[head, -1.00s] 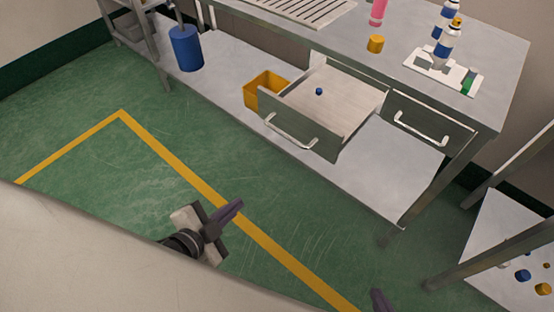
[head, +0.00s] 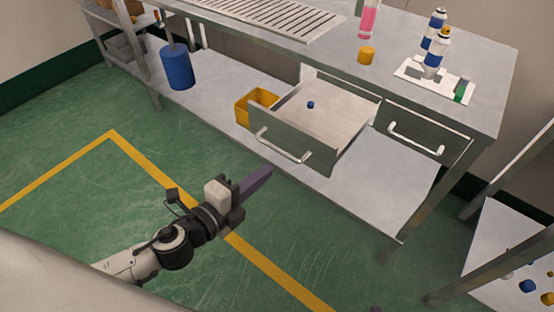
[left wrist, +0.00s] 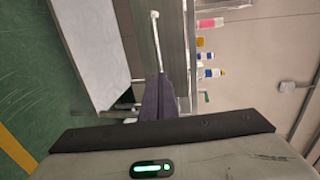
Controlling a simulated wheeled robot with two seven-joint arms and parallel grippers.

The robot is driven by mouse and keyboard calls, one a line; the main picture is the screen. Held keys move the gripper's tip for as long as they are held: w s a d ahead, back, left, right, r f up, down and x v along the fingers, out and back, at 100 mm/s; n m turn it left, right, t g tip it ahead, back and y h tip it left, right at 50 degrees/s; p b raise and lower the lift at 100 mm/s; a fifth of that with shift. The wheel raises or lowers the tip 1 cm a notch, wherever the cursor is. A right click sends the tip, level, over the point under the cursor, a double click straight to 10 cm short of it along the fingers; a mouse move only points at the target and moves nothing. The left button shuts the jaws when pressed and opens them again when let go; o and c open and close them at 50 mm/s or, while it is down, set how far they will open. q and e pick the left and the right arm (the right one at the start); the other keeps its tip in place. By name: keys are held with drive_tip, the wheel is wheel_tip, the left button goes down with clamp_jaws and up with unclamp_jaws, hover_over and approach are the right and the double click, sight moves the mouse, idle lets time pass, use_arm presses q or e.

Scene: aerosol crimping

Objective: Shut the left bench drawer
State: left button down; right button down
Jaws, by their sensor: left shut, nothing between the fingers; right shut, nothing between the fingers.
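The left bench drawer (head: 330,103) stands pulled out from under the bench top in the head view. Its front (head: 275,127) carries a white bar handle (head: 283,154). A small blue cap (head: 310,105) lies inside it. My left gripper (head: 268,172) is shut and empty, its purple fingers pointing towards the drawer front from the near left, seemingly just short of it. In the left wrist view the shut fingers (left wrist: 158,98) point at a drawer front with a white handle (left wrist: 154,35). Only a tip of my right gripper (head: 375,309) shows at the bottom edge, shut.
The right drawer (head: 415,128) is closed. A yellow bin (head: 244,112) stands on the lower shelf beside the open drawer, with a blue cylinder (head: 178,68) further left. Bottles (head: 433,55) stand on the bench top. The green floor before the bench is clear.

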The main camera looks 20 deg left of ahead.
sight(286, 156)
use_arm(q)
drive_tip(key=x, duration=0.6)
drive_tip(key=shift+s, duration=0.1)
